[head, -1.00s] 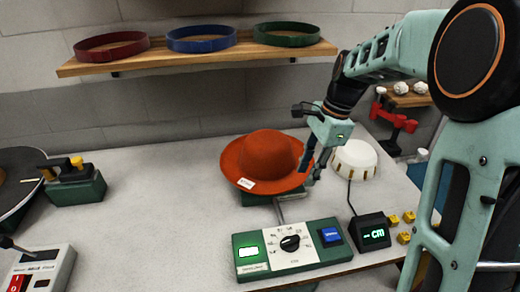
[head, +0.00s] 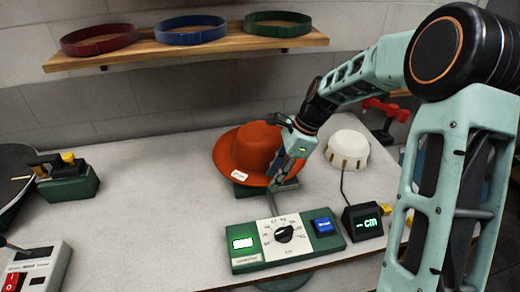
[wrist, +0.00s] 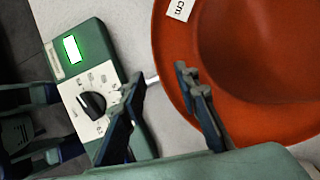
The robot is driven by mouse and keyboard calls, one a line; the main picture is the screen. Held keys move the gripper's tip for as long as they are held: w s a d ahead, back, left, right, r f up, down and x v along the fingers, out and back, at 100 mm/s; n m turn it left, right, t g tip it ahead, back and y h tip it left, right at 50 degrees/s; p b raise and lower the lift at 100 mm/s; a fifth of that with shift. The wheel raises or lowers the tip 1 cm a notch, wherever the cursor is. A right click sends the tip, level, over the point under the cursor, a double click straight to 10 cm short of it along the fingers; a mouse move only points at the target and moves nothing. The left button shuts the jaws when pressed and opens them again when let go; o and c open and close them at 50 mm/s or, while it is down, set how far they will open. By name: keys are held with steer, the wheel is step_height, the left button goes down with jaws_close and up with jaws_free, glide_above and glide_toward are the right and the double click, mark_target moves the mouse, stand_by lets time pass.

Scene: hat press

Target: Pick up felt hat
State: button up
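The orange-red felt hat (head: 252,145) sits brim-down on a green stand (head: 249,190) in the head view, with a small white tag on its front brim. In the wrist view the hat (wrist: 265,50) fills the right side. My gripper (head: 279,180) is at the front right of the brim in the head view, pointing down. In the wrist view my gripper (wrist: 162,92) has its fingers apart with nothing clamped between them. One finger overlaps the brim's edge in the picture; the other is off the brim. I cannot tell whether either touches it.
A green control box (head: 289,243) with a dial stands in front of the hat. A small black display (head: 363,222) and a white round device (head: 348,149) are to the right. A green block tool (head: 68,181) is at left. A shelf (head: 190,48) holds coloured rings.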

steer(key=shift+x, duration=0.9)
steer(key=shift+c, duration=0.4)
jaws_close()
steer(key=shift+r, duration=0.15)
step_height(320, 180, up, 10)
stand_by(0.4)
